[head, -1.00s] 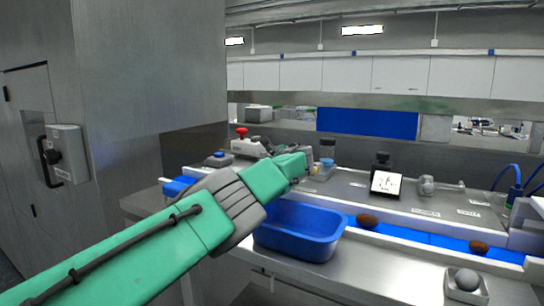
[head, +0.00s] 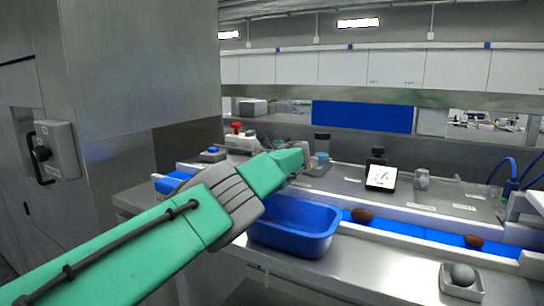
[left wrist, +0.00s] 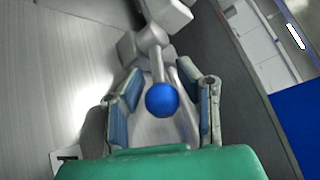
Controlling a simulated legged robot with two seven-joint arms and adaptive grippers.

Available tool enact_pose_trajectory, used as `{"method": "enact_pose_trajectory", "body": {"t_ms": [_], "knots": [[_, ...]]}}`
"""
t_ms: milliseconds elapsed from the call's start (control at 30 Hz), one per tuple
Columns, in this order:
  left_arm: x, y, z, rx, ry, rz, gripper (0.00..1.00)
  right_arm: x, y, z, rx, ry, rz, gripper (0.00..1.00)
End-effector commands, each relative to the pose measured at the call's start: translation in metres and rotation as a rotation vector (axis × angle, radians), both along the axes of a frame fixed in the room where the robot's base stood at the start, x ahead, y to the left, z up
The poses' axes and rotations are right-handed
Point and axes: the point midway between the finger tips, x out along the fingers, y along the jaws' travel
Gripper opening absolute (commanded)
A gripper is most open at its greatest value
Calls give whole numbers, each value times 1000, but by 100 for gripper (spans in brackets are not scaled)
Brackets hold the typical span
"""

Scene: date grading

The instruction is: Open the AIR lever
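In the left wrist view, a blue ball knob (left wrist: 162,99) sits on the end of a grey lever rod (left wrist: 157,65) that runs up to a pale grey fitting. My left gripper (left wrist: 163,108) is open, with one finger on each side of the knob; I see gaps between fingers and knob. No AIR label is readable. In the head view my left gripper (head: 297,150) is small, partly hidden by its green wrist, over the back of the counter. The lever is not clear there. My right gripper is not in view.
A blue bin (head: 295,228) stands below my left wrist. A blue belt (head: 420,236) carries brown dates. A red knob (head: 236,127) on a pale unit is at the back left. A small screen (head: 381,177) and grey fitting (head: 422,179) stand to the right.

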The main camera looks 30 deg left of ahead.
Motion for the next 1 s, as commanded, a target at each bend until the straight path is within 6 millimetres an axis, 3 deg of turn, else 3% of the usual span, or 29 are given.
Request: {"method": "enact_pose_trajectory", "body": {"t_ms": [233, 500, 1000], "knots": [[-5, -8, 3, 1, -1, -1, 30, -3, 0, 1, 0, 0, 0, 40], [-23, -23, 9, 3, 0, 2, 30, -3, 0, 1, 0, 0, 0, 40], [-62, -69, 20, -3, 1, 1, 30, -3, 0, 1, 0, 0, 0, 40]]}}
